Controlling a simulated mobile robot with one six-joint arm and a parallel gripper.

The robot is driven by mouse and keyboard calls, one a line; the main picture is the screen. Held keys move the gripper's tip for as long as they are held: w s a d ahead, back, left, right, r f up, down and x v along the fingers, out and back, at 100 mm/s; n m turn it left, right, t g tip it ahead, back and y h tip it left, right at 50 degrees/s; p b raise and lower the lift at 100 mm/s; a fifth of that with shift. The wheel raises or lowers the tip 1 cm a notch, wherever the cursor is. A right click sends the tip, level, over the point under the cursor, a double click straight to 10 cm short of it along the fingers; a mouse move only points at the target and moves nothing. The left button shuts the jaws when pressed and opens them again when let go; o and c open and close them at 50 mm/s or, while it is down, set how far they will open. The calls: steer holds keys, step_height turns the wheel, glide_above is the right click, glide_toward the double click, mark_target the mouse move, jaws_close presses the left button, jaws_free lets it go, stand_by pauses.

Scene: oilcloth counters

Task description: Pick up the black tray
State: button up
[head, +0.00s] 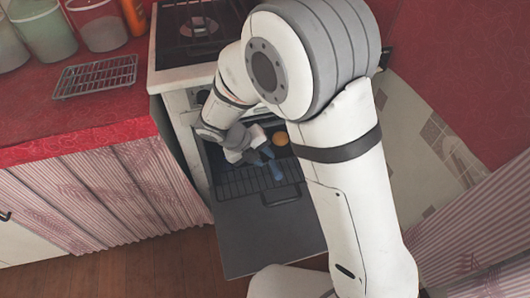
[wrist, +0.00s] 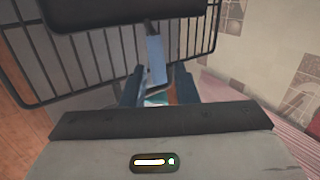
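A dark, nearly black tray-like shape with a looped handle (head: 283,195) shows at the front of the open oven in the head view. In the wrist view a dark flat panel (wrist: 95,10) lies over a black wire rack (wrist: 85,50); I take it for the black tray, though its outline is partly cut off. My gripper (head: 265,160) reaches down into the oven mouth, over the rack. In the wrist view my gripper (wrist: 160,88) has its fingers apart. A blue bar-like thing (wrist: 155,55) shows between and beyond them, with gaps at its sides. Contact is unclear.
The oven door (head: 265,235) hangs open in front. A round yellow-orange thing (head: 281,139) is inside the oven. The red counter (head: 60,120) at left holds a wire rack (head: 95,76) and several canisters. My arm hides the oven's right side.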

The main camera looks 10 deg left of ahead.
mark_target(273, 166)
steer(key=shift+a+f+n, duration=0.1)
steer(key=shift+f+n, duration=0.2)
steer(key=shift+f, duration=0.3)
steer(key=b+x, duration=0.3)
steer(key=x, duration=0.4)
steer(key=shift+s+b, duration=0.1)
steer(key=shift+b, duration=0.3)
jaws_close()
